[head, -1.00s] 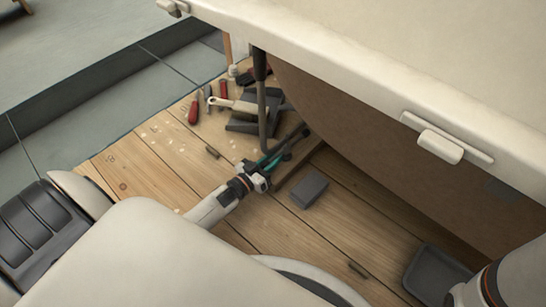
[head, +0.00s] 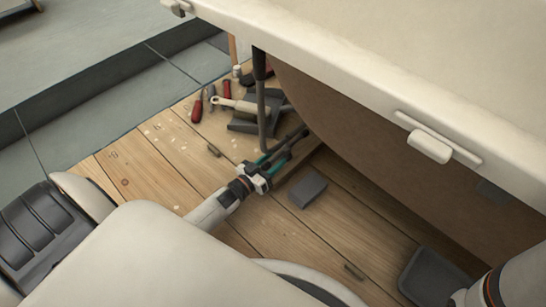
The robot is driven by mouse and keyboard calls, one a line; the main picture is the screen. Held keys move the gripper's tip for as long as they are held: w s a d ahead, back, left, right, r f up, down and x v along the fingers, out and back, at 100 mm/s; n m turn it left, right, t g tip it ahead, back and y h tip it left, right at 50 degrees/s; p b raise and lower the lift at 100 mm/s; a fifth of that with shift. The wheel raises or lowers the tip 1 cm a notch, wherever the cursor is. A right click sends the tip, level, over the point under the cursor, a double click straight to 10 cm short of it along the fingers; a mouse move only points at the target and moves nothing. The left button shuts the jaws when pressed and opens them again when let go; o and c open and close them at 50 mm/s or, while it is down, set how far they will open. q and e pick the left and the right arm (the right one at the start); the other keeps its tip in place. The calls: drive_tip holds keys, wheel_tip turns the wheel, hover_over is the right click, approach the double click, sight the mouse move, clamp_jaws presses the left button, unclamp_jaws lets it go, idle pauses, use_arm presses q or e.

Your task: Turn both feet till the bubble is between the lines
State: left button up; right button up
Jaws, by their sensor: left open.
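My left gripper (head: 272,166) reaches low under the near side of a big white tub-like body (head: 370,75). It is open, with its fingers by the lower end of a dark upright leg (head: 261,105) and a dark bar near the floor. A small teal part shows between or beside the fingers. I cannot tell whether the fingers touch a foot. Neither the bubble nor its lines can be made out. My right arm shows at the lower right, but its gripper is out of the picture.
A grey block (head: 307,190) lies on the wooden floor (head: 160,165) right of my left gripper. A dark tray (head: 430,276) lies at the lower right. Red-handled tools (head: 197,107) and a pale-handled tool (head: 237,104) lie behind. A white block-shaped fitting (head: 430,146) sits on the rim.

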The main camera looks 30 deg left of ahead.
use_arm(q)
drive_tip(key=s+p, duration=0.1)
drive_tip(key=s, duration=0.2)
drive_tip(key=s+a+p, duration=0.1)
drive_tip(key=s+p, duration=0.1)
drive_tip(key=s, duration=0.2)
drive_tip(key=s+a+p, duration=0.1)
drive_tip(key=s, duration=0.2)
drive_tip(key=shift+s+r+p, duration=0.1)
drive_tip(key=shift+s+p, duration=0.15)
drive_tip(key=shift+p, duration=0.15)
drive_tip(key=shift+s+a, duration=0.1)
drive_tip(key=shift+s, duration=0.4)
